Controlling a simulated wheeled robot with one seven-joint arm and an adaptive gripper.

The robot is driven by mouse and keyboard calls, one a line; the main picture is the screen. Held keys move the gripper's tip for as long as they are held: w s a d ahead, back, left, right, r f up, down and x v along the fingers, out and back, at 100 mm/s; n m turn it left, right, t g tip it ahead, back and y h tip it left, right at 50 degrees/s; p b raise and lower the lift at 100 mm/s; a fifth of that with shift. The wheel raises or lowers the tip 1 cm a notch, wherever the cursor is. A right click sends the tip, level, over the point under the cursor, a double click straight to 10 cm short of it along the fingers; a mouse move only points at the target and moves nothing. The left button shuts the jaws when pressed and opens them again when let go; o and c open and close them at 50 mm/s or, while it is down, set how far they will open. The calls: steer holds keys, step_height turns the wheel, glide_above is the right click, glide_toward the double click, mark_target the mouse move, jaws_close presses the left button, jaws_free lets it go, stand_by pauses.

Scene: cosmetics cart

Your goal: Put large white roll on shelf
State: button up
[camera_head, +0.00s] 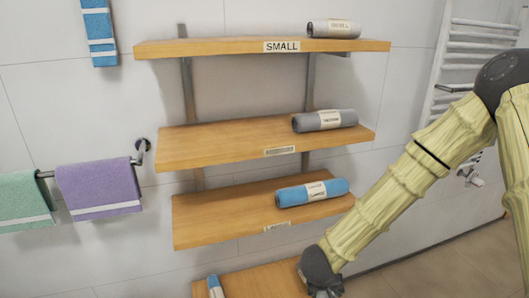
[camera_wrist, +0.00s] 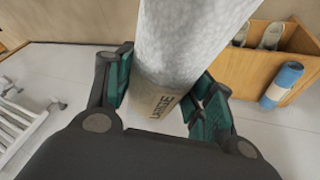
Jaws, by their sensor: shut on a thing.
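In the wrist view my gripper (camera_wrist: 164,88) is shut on a large white roll (camera_wrist: 190,40), with a green-padded finger on each side of it. A label reading LARGE (camera_wrist: 160,105) faces my wrist camera. The roll's far end runs out of the top of that view. In the head view my gripper (camera_head: 322,290) is at the bottom edge, partly cut off, and the white roll cannot be seen there. The lowest wall shelf (camera_head: 215,225) bears a blue roll (camera_head: 312,192) on its right part; its left part is bare. Its front label is too small to read.
The middle shelf (camera_head: 200,145) and the top shelf (camera_head: 200,47), labelled SMALL, each bear a grey roll at right. Towels hang at left; a white rack (camera_head: 470,45) is at right.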

steer(key=shift+s+d+r+p, duration=0.1)
steer(key=shift+s+r+p, duration=0.2)
steer(key=shift+r+p, duration=1.25)
steer(key=shift+s+a+r+p, duration=0.1)
steer(key=shift+s+r+p, duration=0.15)
steer(key=shift+r+p, duration=1.35)
steer(key=shift+s+d+r+p, duration=0.1)
steer(key=shift+s+r+p, duration=0.35)
steer(key=shift+p, duration=2)
steer(key=shift+w+r, duration=0.1)
steer(key=shift+w, duration=0.05)
